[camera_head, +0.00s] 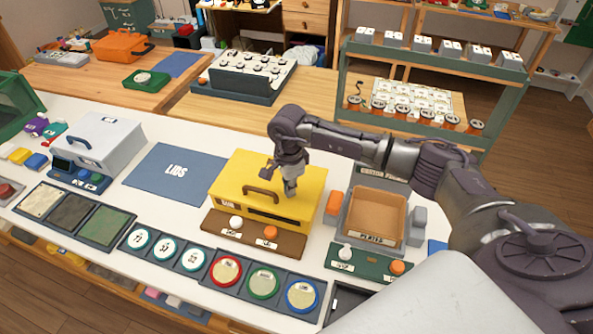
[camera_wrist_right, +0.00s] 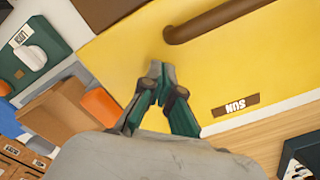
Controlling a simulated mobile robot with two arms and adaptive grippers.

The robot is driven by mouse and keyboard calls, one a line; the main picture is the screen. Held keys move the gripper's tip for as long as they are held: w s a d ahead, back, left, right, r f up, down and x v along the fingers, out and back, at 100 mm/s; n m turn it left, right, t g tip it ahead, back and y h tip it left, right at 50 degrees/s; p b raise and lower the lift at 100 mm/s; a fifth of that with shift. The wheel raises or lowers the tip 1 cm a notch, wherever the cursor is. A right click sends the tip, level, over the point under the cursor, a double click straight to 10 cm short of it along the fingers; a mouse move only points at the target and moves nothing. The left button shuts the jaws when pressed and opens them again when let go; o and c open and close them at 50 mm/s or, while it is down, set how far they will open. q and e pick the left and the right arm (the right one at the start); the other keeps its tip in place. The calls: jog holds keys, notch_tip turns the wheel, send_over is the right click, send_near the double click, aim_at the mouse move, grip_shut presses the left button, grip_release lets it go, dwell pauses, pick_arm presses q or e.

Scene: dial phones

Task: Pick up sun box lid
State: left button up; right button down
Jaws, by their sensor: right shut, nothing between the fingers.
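The yellow sun box (camera_head: 240,206) stands on the white table, its lid on top. A brown bar handle (camera_head: 261,189) is on the lid. In the wrist view the yellow lid (camera_wrist_right: 125,50), the brown handle (camera_wrist_right: 225,22) and an upside-down SUN label (camera_wrist_right: 235,106) show. My right gripper (camera_head: 290,193) is above the right part of the lid, to the right of the handle. In the wrist view the right gripper (camera_wrist_right: 159,84) is shut and empty, apart from the handle. Whether its tips touch the lid is unclear. My left gripper is not in view.
A brown button panel (camera_head: 250,238) is in front of the box. The blue LIDS mat (camera_head: 175,173) lies clear to its left. An orange block (camera_head: 334,203) and a brown tray in a grey frame (camera_head: 376,216) stand close on the right. A grey-white box (camera_head: 98,145) stands farther left.

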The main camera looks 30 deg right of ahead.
aim_at(265, 207)
jog(key=shift+a+r, duration=0.15)
jog(key=shift+a, duration=0.5)
jog(key=shift+a+p, duration=0.3)
jog(key=shift+a, duration=0.15)
jog(key=a+b, duration=0.2)
jog(key=a, duration=0.1)
jog(key=a+b, duration=0.1)
jog(key=a, duration=0.1)
jog(key=shift+w+f, duration=0.2)
jog(key=shift+f, duration=0.05)
jog(key=shift+a, duration=0.2)
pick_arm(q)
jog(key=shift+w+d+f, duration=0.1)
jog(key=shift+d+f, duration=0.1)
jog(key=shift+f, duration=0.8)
pick_arm(e)
jog(key=shift+r, duration=0.15)
jog(key=shift+s, duration=0.1)
